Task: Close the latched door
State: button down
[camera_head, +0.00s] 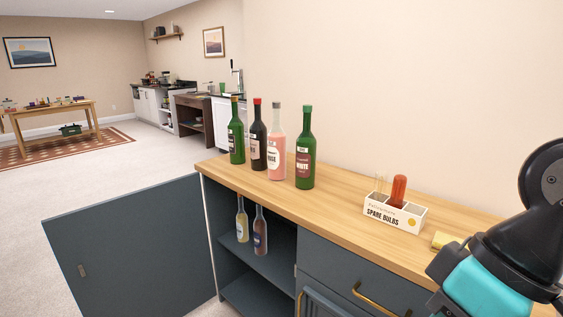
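The dark blue-grey cabinet door (135,245) stands wide open, swung out to the left of the cabinet (228,252). A small latch plate (82,270) sits near the door's free left edge. The door's lower edge runs out of the picture. The open compartment shows a shelf with two bottles on it. Part of my arm, black and teal, fills the lower right corner, over the cabinet's right end and apart from the door. My gripper's fingers do not show.
Several bottles, including a pink one (277,150), stand on the wooden countertop (335,205). A white "Spare Bulbs" box (395,215) and a yellow item (444,240) lie further right. A drawer with a brass handle (373,299) is below. Carpet (140,170) beyond the door is clear.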

aim_at(145, 252)
jog(key=u, duration=2.35)
jog(key=i, duration=4.85)
jog(key=z, duration=3.75)
